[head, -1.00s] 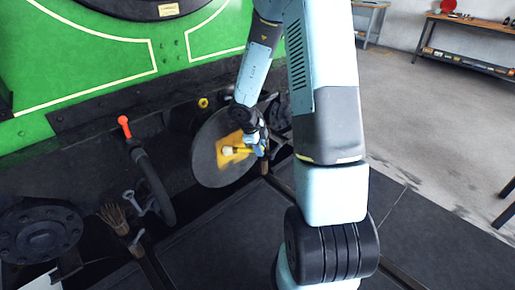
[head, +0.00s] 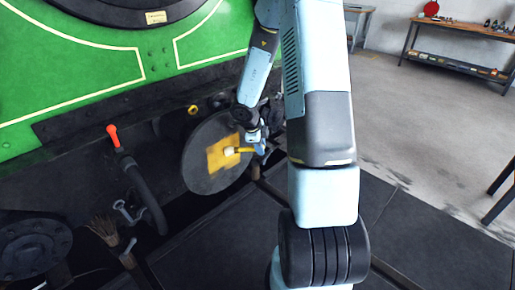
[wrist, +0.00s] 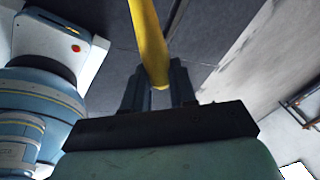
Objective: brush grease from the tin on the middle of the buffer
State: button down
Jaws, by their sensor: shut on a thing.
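The buffer (head: 203,180) is a round dark disc on the front of the green engine. A yellow-orange grease patch (head: 217,160) covers part of its middle. My gripper (head: 262,148) is at the right side of the disc, shut on the yellow handle of the brush (head: 245,150). The brush's pale head (head: 230,151) is over the grease patch; I cannot tell for sure if it touches. In the wrist view the yellow handle (wrist: 148,45) stands between my gripper's fingers (wrist: 160,90). I do not see the grease tin.
A hose with a red-orange end (head: 114,135) hangs left of the buffer, with a metal coupling (head: 128,211) and a bristly broom-like thing (head: 104,230) below. Workbenches (head: 460,52) stand far right; the floor between is clear.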

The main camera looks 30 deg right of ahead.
jog(key=shift+w+d+r, duration=1)
jog(key=shift+w+d, duration=0.2)
jog(key=shift+d, duration=2.45)
jog(key=s+a, duration=0.2)
jog(key=a, duration=0.6)
jog(key=s+a, duration=0.3)
jog(key=a, duration=0.5)
jog(key=shift+s, duration=0.25)
jog(key=shift+s+d, duration=0.3)
jog(key=shift+s, duration=0.65)
jog(key=shift+s+d, duration=0.35)
jog(key=shift+s, duration=0.55)
jog(key=shift+s+d, duration=0.3)
jog(key=shift+s, duration=0.65)
jog(key=shift+s+d, duration=0.25)
jog(key=shift+s, duration=0.45)
jog(key=shift+s+d, duration=0.2)
jog(key=shift+s, duration=0.5)
